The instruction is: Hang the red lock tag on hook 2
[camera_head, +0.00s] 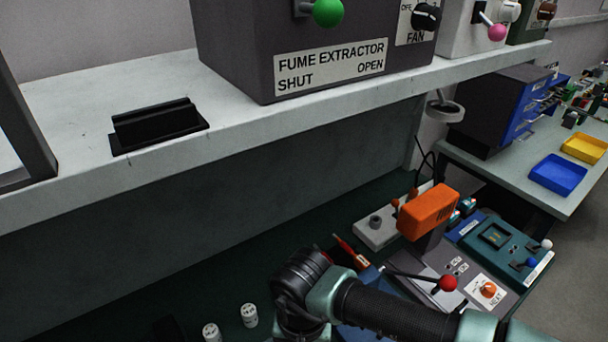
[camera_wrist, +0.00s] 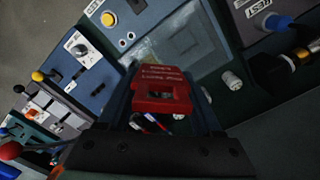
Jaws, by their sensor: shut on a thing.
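The red lock tag (camera_wrist: 162,92) shows in the middle of the wrist view, with small pale lettering on its upper part and an opening below. My gripper (camera_wrist: 160,76) is shut on it, and the dark jaws lie along both sides of the tag. The tag is held above the bench, clear of the panels behind it. In the head view my arm covers the gripper, and I cannot make out the tag there. I cannot identify hook 2 in either view.
A pale shelf (camera_head: 75,110) carries a black holder (camera_head: 158,125) and the fume extractor box (camera_head: 290,45). Below it, an orange-topped device (camera_head: 428,212) and a teal control box (camera_head: 500,243) stand near my arm. Two white cylinders (camera_head: 249,315) stand on the dark green bench.

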